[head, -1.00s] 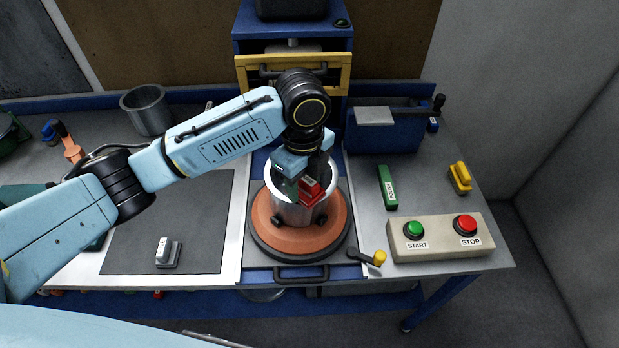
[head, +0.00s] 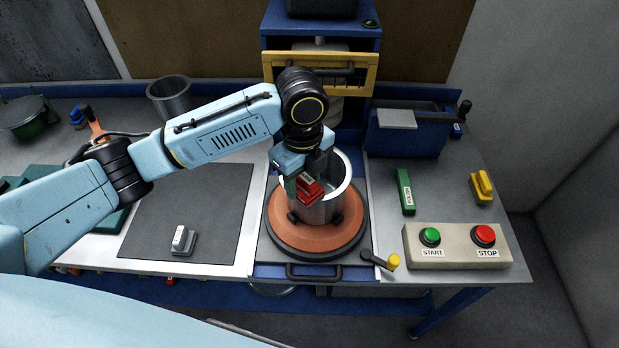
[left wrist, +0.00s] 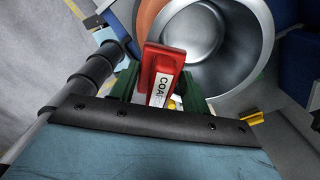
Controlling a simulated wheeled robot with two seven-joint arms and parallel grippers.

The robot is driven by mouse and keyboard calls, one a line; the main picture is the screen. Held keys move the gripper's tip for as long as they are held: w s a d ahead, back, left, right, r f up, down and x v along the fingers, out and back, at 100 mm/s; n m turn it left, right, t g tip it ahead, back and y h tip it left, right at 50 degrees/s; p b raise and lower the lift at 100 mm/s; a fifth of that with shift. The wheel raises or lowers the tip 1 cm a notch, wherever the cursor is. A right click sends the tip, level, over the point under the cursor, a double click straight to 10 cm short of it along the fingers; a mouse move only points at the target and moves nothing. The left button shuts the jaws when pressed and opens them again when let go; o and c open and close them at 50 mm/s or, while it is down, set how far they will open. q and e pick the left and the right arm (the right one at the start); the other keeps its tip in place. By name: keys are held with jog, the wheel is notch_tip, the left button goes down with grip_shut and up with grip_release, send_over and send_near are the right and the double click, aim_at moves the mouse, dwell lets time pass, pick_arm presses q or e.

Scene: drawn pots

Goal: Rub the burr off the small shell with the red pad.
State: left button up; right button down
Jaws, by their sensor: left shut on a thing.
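A grey metal shell (head: 342,178), open at the top, stands on an orange-brown turntable (head: 350,237). It also shows in the left wrist view (left wrist: 252,45). My left gripper (head: 299,183) is shut on the red pad (head: 311,189), which has a white label beginning "COA" in the left wrist view (left wrist: 175,60). The pad is at the shell's left front side, overlapping its rim in the picture. I cannot tell whether they touch. No burr can be made out. A second, smaller-looking metal pot (head: 172,98) stands at the back left. My right gripper is out of view.
A green labelled block (head: 405,190) and a yellow-handled block (head: 482,187) lie right of the turntable. The START/STOP box (head: 459,246) is at the front right. A blue bin (head: 408,137) stands behind. The dark mat (head: 190,205) on the left is mostly clear, with a small grey switch (head: 183,240).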

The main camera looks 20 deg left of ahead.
pick_arm(q)
jog(key=shift+w+a+f, duration=0.1)
jog(key=shift+w+a, duration=0.1)
jog(key=shift+a, duration=0.5)
jog(key=shift+w+a, duration=0.2)
jog(key=shift+a, duration=0.45)
jog(key=shift+r, duration=2.55)
